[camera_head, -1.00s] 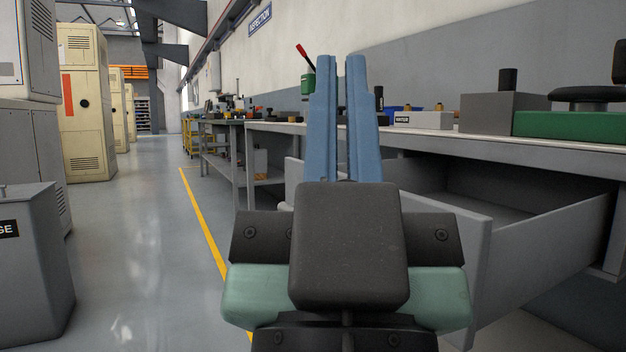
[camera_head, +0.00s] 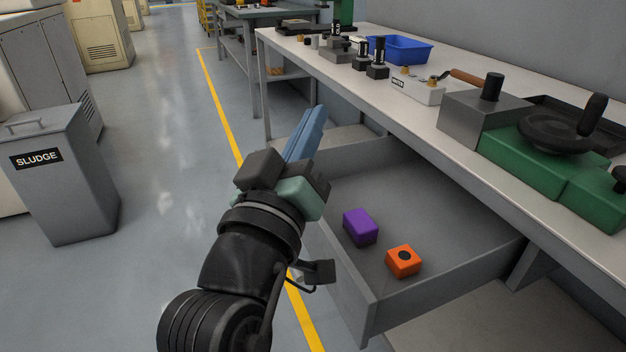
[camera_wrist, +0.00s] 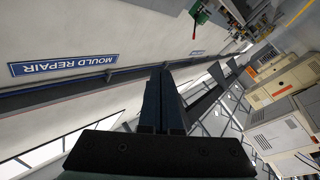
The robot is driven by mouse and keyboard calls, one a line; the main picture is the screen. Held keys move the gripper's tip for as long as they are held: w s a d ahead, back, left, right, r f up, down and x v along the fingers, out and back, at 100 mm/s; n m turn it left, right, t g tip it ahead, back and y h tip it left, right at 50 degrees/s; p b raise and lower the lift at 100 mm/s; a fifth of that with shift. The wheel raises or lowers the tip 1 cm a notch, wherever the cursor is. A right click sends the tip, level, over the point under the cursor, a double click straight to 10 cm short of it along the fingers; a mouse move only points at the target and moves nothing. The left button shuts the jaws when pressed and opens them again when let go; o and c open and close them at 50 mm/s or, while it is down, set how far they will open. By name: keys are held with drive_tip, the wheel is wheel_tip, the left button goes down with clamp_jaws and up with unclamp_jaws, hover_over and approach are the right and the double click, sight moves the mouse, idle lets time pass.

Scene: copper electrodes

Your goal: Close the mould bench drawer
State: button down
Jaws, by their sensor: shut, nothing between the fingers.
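The mould bench drawer (camera_head: 440,298) is grey and stands pulled out from under the bench (camera_head: 405,122) in the head view. Inside it lie a purple block (camera_head: 360,227) and an orange block (camera_head: 403,260) with a dark round spot. My gripper (camera_head: 314,125) is shut and empty, its blue fingers together and pointing up and away. In the picture it is at the left of the drawer, by the front panel's far end; whether it touches the panel I cannot tell. The wrist view shows the closed fingers (camera_wrist: 160,100) against the wall, with no drawer in sight.
On the bench top are a blue bin (camera_head: 400,50), a green machine with a black handwheel (camera_head: 535,160) and a grey block (camera_head: 485,120). A grey sludge bin (camera_head: 65,180) stands at the left. The floor (camera_head: 165,150) between it and the drawer is clear.

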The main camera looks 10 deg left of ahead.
drive_tip(key=s+a+f+n+g+h+p, duration=0.1)
drive_tip(key=a+f+n+g, duration=0.2)
drive_tip(key=f, duration=0.5)
drive_tip(key=s+a+f+n+h, duration=0.1)
drive_tip(key=s+a+f+n, duration=0.15)
drive_tip(key=a+f, duration=0.4)
drive_tip(key=s+a+f+n+t, duration=0.1)
drive_tip(key=s+a+f+n, duration=0.4)
drive_tip(key=s+f+n, duration=0.25)
drive_tip(key=d+b+x, duration=0.1)
drive_tip(key=d+x, duration=0.1)
drive_tip(key=x, duration=1.1)
drive_tip(key=shift+s+d, duration=0.25)
drive_tip(key=shift+d, duration=0.15)
drive_tip(key=shift+d, duration=0.1)
